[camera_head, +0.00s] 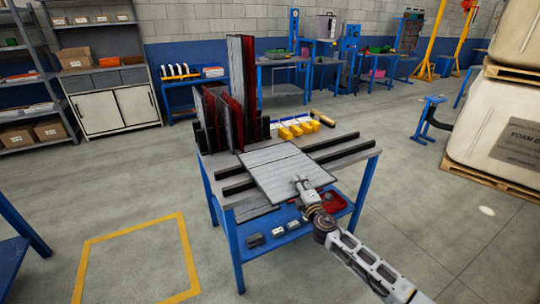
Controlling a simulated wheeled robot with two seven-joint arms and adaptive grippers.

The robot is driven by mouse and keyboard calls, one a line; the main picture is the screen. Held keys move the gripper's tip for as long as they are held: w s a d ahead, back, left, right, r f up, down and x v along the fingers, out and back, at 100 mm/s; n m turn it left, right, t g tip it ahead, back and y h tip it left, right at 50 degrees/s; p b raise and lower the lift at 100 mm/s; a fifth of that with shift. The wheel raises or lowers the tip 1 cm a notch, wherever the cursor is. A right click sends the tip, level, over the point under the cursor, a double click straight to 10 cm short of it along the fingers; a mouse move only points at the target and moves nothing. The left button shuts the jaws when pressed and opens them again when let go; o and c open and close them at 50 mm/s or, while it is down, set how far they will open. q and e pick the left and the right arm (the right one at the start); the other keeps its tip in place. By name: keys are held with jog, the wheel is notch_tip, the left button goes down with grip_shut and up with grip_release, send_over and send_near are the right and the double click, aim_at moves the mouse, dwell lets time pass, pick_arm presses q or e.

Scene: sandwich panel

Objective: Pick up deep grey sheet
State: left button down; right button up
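A grey ribbed sheet (277,167) lies across the dark rails on the blue-legged table, askew to the rails. My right gripper (299,184) is at the sheet's near edge, overlapping it. It is too small to tell whether its fingers are open or closed on the sheet. Dark grey and red-edged sheets (243,88) stand upright in a rack at the table's back left; the tallest rises well above the others. The pictures do not make clear which sheet is the deep grey one. My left gripper is not in view.
Yellow bins (297,129) stand at the table's back edge. Black rails (345,151) run along the tabletop (318,141). A red tray (333,203) and small grey parts (278,231) are on the lower shelf. Floor to the left is clear, with a yellow marked square (128,237).

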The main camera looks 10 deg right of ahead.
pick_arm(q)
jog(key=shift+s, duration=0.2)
